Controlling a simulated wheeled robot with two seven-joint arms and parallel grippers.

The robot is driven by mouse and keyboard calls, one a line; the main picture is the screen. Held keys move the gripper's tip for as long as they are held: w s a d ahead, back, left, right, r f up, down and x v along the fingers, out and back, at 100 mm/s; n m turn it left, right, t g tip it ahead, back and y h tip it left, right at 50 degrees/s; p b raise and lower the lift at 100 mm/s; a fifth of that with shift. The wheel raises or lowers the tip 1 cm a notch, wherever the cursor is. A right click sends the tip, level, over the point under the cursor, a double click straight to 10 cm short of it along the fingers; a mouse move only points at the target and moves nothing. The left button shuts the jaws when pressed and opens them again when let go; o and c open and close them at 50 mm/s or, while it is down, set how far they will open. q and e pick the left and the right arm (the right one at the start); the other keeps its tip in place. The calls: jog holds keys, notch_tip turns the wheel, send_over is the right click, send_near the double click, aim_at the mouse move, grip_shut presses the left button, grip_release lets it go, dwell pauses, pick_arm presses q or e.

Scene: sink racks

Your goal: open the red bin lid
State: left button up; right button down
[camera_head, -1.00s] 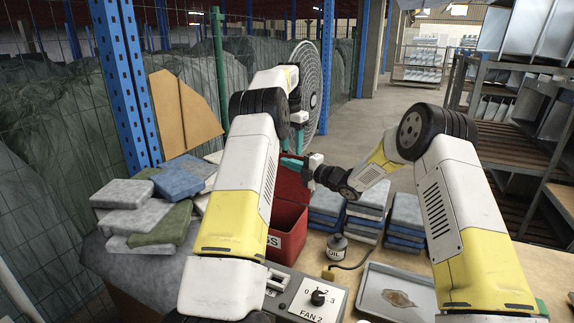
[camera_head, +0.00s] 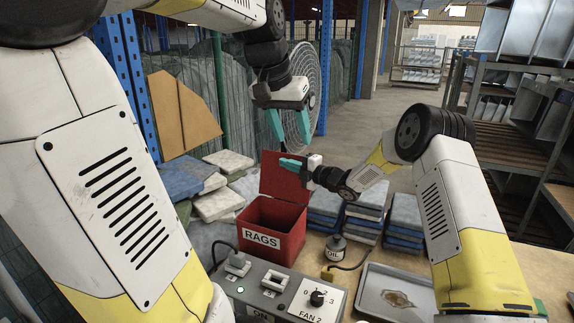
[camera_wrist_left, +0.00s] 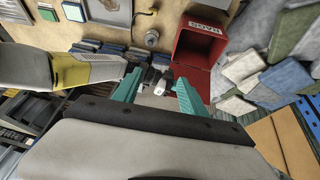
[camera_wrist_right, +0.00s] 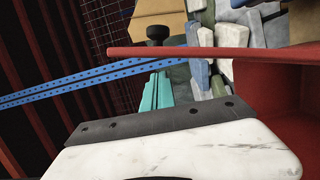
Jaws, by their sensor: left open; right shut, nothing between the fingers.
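The red bin (camera_head: 268,226), labelled RAGS, stands on the bench with its mouth uncovered. Its red lid (camera_head: 286,180) stands up at the back edge; in the right wrist view it appears edge-on as a red bar (camera_wrist_right: 185,52) with a black knob (camera_wrist_right: 157,33). The bin's open inside also shows in the left wrist view (camera_wrist_left: 192,54). My left gripper (camera_head: 289,135) is open and empty, above the lid, fingers pointing down. My right gripper (camera_head: 287,163) is shut and empty, at the upper part of the lid on its open-mouth side; whether it touches is unclear.
A control box (camera_head: 275,290) with switches sits in front of the bin. An oil can (camera_head: 336,247), stacks of blue-grey cloths (camera_head: 404,222) and a metal tray (camera_head: 395,291) lie to the right. More folded cloths (camera_head: 215,203) are piled to the left. A fan (camera_head: 303,85) stands behind.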

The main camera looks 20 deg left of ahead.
pick_arm(q)
jog(key=s+d+f, duration=0.1)
jog(key=s+f, duration=0.2)
jog(key=s, duration=0.5)
jog(key=s+d+f+n+t, duration=0.1)
jog(key=s+d+f, duration=0.1)
jog(key=s+f, duration=0.2)
jog(key=s, duration=0.3)
jog(key=shift+s+f+h, duration=0.25)
jog(key=shift+s+h, duration=0.05)
jog(key=shift+s, duration=0.1)
pick_arm(e)
jog(key=shift+s, duration=0.3)
